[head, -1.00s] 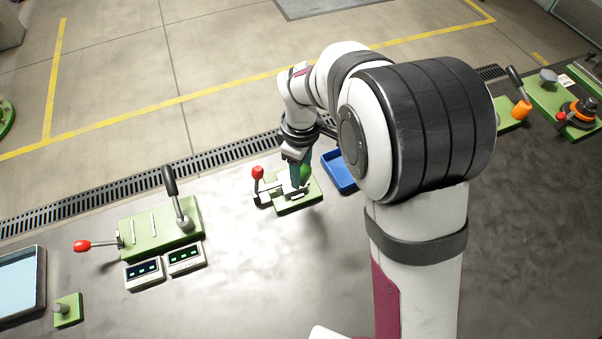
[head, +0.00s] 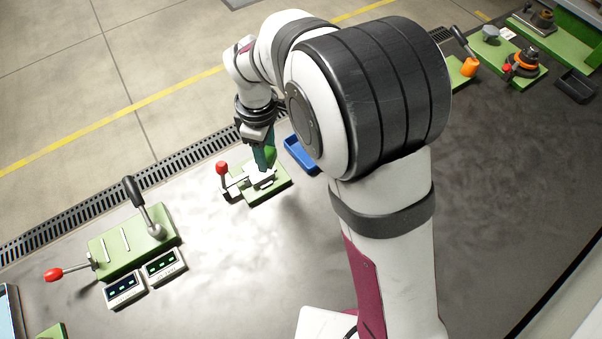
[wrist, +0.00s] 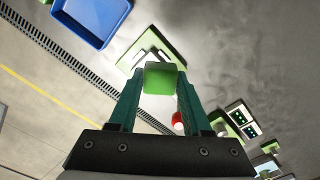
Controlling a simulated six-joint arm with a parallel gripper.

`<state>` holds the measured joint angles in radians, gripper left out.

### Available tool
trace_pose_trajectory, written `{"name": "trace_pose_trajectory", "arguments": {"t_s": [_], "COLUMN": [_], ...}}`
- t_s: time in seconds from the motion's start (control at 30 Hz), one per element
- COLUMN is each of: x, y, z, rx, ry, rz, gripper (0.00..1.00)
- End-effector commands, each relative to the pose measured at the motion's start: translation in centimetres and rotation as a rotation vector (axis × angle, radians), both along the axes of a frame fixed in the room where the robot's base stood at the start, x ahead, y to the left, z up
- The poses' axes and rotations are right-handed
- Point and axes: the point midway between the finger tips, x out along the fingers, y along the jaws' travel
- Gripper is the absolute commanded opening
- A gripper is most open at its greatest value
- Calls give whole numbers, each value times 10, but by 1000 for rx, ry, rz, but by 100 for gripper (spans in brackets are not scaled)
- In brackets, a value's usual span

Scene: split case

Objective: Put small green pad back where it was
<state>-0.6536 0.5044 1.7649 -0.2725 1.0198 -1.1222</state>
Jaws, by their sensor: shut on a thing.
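The small green pad (wrist: 160,78) is held between the two dark green fingers of my gripper (wrist: 160,92), well clear in the wrist view. In the head view my gripper (head: 264,163) points down just above a green-based fixture (head: 268,192) with white clamp parts and a red-knobbed lever (head: 222,168). Part of the green pad shows at the fingers there. In the wrist view the fixture (wrist: 172,45) lies beyond the pad, partly hidden by it. I cannot tell the exact gap between pad and fixture.
A blue tray (head: 302,156) stands just right of the fixture. To the left are a larger green lever fixture (head: 135,243) and two small display boxes (head: 125,289). More green fixtures (head: 492,50) stand at the far right. The table front is clear.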

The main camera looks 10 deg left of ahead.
Motion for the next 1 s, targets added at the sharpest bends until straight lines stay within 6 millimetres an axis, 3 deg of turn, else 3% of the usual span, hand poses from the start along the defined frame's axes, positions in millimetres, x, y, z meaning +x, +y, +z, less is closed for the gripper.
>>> {"name": "trace_pose_trajectory", "arguments": {"t_s": [0.17, 0.3, 0.5, 0.6, 0.67, 0.73, 1.0], "x": [14, 22, 8, -1, -4, -3, 13], "y": [-50, -118, -210, -234, -240, -233, -153], "z": [-1, -4, -8, -10, -12, -19, -67], "rx": [-2, -3, -4, -4, -4, -5, -5], "ry": [1, 0, 1, 1, 2, 4, 4], "rz": [-136, -325, -602, -683, -707, -715, -712], "gripper": [0, 0, 0, 0, 0, 0, 0]}}
